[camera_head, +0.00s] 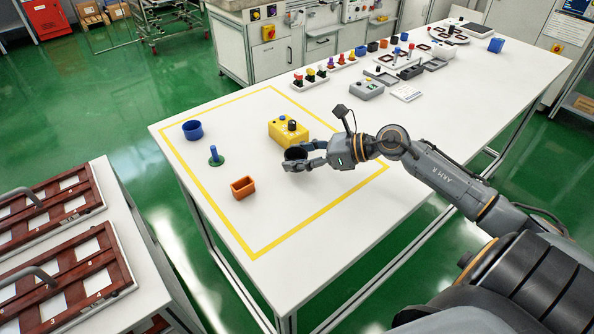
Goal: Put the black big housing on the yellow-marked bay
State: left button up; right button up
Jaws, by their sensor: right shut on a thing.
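The black big housing (295,154) is a dark, round, cup-like part. My right gripper (302,158) is shut on it, with its arm coming in from the right. The fingers hide part of the housing. It shows inside the outline of the yellow-marked bay (235,145), a large taped rectangle on the near left end of the white table. I cannot tell whether the housing touches the table. My left gripper is not in view.
The bay's near part is clear. Grey box (366,89) and several small parts stand farther back.

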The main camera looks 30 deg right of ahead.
notch_tip(320, 180, down, 4)
jog(key=shift+w+a+r+b, duration=0.1)
jog(key=shift+r+b, duration=0.1)
jog(key=shift+b, duration=0.85)
jog(key=shift+r, duration=0.1)
jog(key=o, duration=0.9)
jog(key=shift+o, duration=0.2)
jog(key=v, duration=1.2)
jog(key=shift+b, duration=0.4)
